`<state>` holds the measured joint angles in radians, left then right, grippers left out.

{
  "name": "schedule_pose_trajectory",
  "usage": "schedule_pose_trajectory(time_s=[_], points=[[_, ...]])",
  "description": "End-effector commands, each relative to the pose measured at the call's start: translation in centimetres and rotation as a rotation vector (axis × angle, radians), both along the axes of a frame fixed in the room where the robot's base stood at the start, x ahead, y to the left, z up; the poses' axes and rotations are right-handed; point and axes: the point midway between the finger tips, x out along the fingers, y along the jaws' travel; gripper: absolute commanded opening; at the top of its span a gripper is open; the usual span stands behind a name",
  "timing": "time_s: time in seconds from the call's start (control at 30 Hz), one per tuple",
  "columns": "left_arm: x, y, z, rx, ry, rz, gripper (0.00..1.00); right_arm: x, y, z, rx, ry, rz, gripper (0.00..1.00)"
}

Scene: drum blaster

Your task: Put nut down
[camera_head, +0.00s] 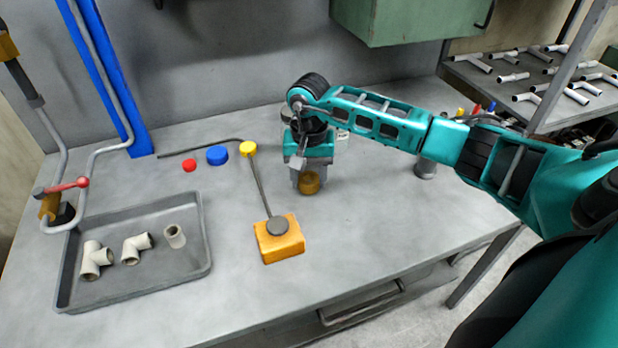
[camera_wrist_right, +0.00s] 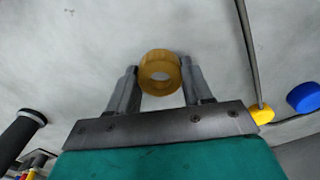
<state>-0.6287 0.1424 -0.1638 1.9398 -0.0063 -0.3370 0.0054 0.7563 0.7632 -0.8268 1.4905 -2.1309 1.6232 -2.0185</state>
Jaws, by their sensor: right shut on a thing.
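The nut is a brownish-yellow ring (camera_head: 309,182). It also shows in the right wrist view (camera_wrist_right: 160,64) between the two fingers. My right gripper (camera_head: 305,180) is shut on the nut and points down at the grey table (camera_head: 360,240). In the head view the nut is at or just above the table top; I cannot tell whether it touches. My left gripper is not in view.
A yellow-orange block (camera_head: 279,242) with a rod stands in front of the nut. Blue (camera_head: 217,155), red (camera_head: 189,165) and yellow (camera_head: 248,149) round pieces lie behind left. A grey tray (camera_head: 205,235) holds white pipe fittings. The table right of the block is clear.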

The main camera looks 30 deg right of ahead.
Motion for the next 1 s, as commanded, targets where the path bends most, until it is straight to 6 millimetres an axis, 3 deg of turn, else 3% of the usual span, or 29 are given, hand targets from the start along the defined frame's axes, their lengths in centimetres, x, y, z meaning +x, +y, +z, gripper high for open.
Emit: schedule_pose_trajectory(time_s=[0.07,0.6,0.63,0.87,1.0], points=[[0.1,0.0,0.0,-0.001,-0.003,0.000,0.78,0.0,0.0,-0.8,0.000,0.001,-0.001,0.14],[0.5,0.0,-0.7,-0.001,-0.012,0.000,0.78,0.0,0.0,-1.8,-0.001,-0.002,0.000,0.14],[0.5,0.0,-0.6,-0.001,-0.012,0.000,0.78,0.0,0.0,-1.7,-0.001,-0.002,0.000,0.52],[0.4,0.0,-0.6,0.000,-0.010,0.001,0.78,0.0,0.0,-1.6,-0.001,-0.001,0.000,0.74],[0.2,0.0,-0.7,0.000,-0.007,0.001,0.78,0.0,0.0,-1.6,-0.001,0.000,0.000,0.75]])
